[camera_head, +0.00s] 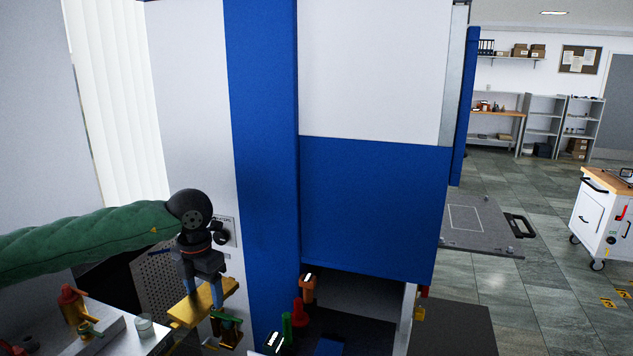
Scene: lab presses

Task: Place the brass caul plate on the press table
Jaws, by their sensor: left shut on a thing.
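My left gripper (203,294) hangs at the end of a green-sleeved arm in the lower left. It is shut on the brass caul plate (215,301), a flat gold-coloured piece held in front of the press's left side. The fingers cover part of the plate. A grey flat table (477,226) with a white outlined square and a dark handle sticks out on the right side of the blue and white press (375,210). It looks like the press table and its outlined area is bare. The plate is well to the left of it. My right gripper is not in view.
A bench (120,338) with a red-brown fitting (72,304) and a small grey cylinder (144,326) is at lower left. Coloured handles (300,312) stand below the press front. A white cart (600,215) is at far right. Tiled floor is open between cart and press.

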